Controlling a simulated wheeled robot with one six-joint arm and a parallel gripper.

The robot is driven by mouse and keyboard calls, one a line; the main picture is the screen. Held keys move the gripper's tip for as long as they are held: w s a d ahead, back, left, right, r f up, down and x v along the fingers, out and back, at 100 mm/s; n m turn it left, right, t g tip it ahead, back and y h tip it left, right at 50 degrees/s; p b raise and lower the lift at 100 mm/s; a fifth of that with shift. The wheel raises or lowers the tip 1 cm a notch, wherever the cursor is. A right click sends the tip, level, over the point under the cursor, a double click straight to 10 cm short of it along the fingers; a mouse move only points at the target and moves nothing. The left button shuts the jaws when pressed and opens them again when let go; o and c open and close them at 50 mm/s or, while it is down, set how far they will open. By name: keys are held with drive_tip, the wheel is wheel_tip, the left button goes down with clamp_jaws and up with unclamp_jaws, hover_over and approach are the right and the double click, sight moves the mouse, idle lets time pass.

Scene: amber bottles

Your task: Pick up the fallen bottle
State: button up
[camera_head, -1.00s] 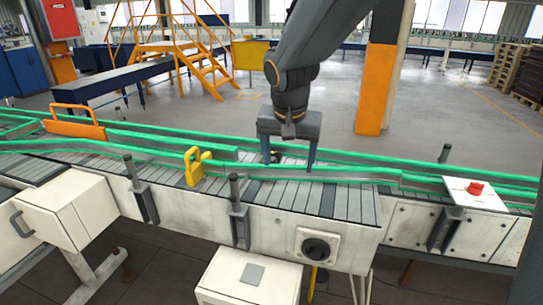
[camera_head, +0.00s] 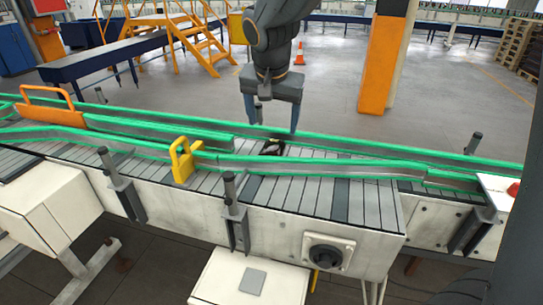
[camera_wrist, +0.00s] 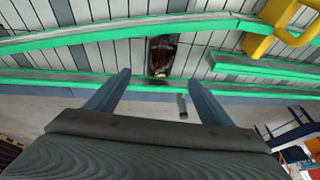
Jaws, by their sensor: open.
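The fallen bottle (camera_wrist: 162,55) is dark amber and lies on the conveyor slats between the green rails in the wrist view, past my fingertips and roughly centred between them. In the head view the bottle (camera_head: 272,147) is a small dark shape on the belt, partly hidden by the near rail. My gripper (camera_head: 276,118) is above the far rail, pointing down, apart from the bottle. In the wrist view my gripper (camera_wrist: 158,78) has its two fingers wide apart with nothing between them.
Green guide rails (camera_head: 330,170) run along both sides of the conveyor (camera_head: 300,200). A yellow clamp (camera_head: 183,162) stands on the near rail left of the bottle, and an orange handle piece (camera_head: 48,105) is farther left. An orange-based pillar (camera_head: 383,65) stands behind.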

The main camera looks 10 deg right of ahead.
drive_tip(key=b, duration=0.4)
approach(272, 148)
drive_tip(key=x, duration=0.2)
drive_tip(key=shift+w+d+f, duration=0.15)
drive_tip(key=shift+w+f, duration=0.05)
drive_tip(key=shift+w, duration=0.1)
drive_tip(key=shift+p+x, duration=1.4)
drive_tip(key=shift+x, duration=2.45)
drive_tip(key=shift+s, duration=0.15)
drive_tip(key=c, duration=1.2)
